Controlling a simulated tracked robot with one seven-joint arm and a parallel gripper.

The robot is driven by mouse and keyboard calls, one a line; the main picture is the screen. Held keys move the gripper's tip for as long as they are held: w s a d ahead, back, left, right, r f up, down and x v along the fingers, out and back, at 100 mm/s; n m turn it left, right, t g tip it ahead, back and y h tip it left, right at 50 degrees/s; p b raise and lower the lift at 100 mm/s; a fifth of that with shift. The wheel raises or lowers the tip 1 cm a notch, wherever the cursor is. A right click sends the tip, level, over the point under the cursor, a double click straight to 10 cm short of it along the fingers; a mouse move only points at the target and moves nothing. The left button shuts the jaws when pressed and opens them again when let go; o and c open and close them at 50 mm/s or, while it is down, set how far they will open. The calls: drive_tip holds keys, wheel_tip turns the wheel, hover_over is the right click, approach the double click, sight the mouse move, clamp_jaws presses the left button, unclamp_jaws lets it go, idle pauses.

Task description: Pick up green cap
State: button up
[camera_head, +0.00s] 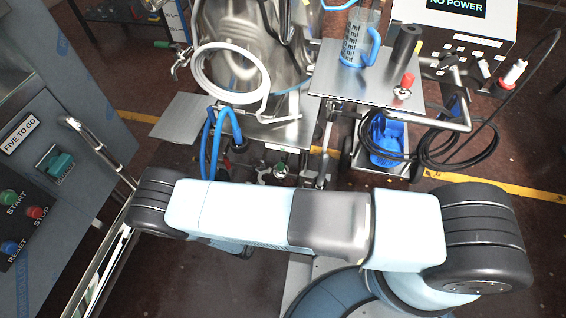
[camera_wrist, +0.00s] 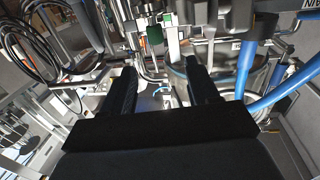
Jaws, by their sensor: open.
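A small green piece (camera_head: 281,168), which looks like the green cap, sits low among metal fittings beneath the steel shelf in the head view. A green piece (camera_wrist: 154,35) also shows at the top middle of the wrist view, and it seems to be the same one. My gripper (camera_wrist: 160,67) is open, its two dark fingers spread apart with nothing held between them. The green piece lies beyond the fingertips and a little left of the centre between them, apart from both. In the head view my gripper is hidden behind my arm.
Blue hoses (camera_head: 216,140) hang left of the fittings and also show right of my gripper in the wrist view (camera_wrist: 247,65). A steel cart top (camera_head: 340,85) holds a measuring jug (camera_head: 358,40). Black cables (camera_head: 463,145) hang at right. A control panel (camera_head: 45,175) stands at left.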

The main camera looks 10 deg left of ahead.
sight(279, 169)
drive_tip(key=w+d, duration=0.1)
drive_tip(key=w, duration=0.3)
drive_tip(key=w+d, duration=0.1)
drive_tip(key=w, duration=0.4)
drive_tip(key=w+d, duration=0.1)
drive_tip(key=w, duration=0.3)
drive_tip(key=shift+w+d+f, duration=0.1)
drive_tip(key=shift+w+d, duration=0.15)
drive_tip(key=shift+w, duration=0.05)
drive_tip(key=shift+c, duration=0.4)
drive_tip(key=c, duration=1)
